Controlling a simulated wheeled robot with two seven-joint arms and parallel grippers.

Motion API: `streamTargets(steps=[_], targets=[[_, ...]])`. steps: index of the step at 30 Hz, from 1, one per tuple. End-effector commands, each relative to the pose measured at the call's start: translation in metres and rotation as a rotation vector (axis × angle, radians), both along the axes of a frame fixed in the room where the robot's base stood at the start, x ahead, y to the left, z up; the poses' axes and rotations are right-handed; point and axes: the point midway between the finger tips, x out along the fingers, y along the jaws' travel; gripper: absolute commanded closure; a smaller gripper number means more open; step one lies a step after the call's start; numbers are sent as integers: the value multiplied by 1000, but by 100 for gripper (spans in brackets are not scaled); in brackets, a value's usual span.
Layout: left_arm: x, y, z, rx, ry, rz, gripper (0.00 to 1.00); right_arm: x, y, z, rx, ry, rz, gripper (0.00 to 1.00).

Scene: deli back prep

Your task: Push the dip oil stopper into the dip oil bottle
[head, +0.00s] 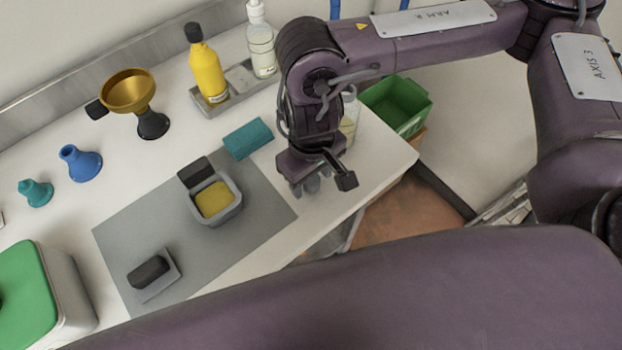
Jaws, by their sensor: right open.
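A yellow bottle (207,72) with a dark cap stands upright in a grey tray at the back. A clear container (350,112) with pale yellow contents stands partly hidden behind my right arm. I cannot tell which one is the dip oil bottle. A black block (148,271) lies on a small grey holder (161,287) on the mat's near left part; I cannot tell whether it is the stopper. My right gripper (318,187) points down, open, over the table's right part near the mat's right corner. No object shows between its fingers. My left gripper is not in view.

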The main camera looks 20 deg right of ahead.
Motion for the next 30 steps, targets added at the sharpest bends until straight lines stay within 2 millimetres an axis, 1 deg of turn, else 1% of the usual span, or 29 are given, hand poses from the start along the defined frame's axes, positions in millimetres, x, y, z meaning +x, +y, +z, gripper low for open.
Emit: streamTargets(steps=[8, 17, 24, 30], targets=[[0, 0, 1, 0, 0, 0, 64, 0, 0, 0, 0, -1, 0, 46], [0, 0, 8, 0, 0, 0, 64, 0, 0, 1, 0, 0, 0, 46], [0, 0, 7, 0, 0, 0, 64, 0, 0, 0, 0, -1, 1, 46], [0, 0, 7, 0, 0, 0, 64, 0, 0, 0, 0, -1, 1, 73]])
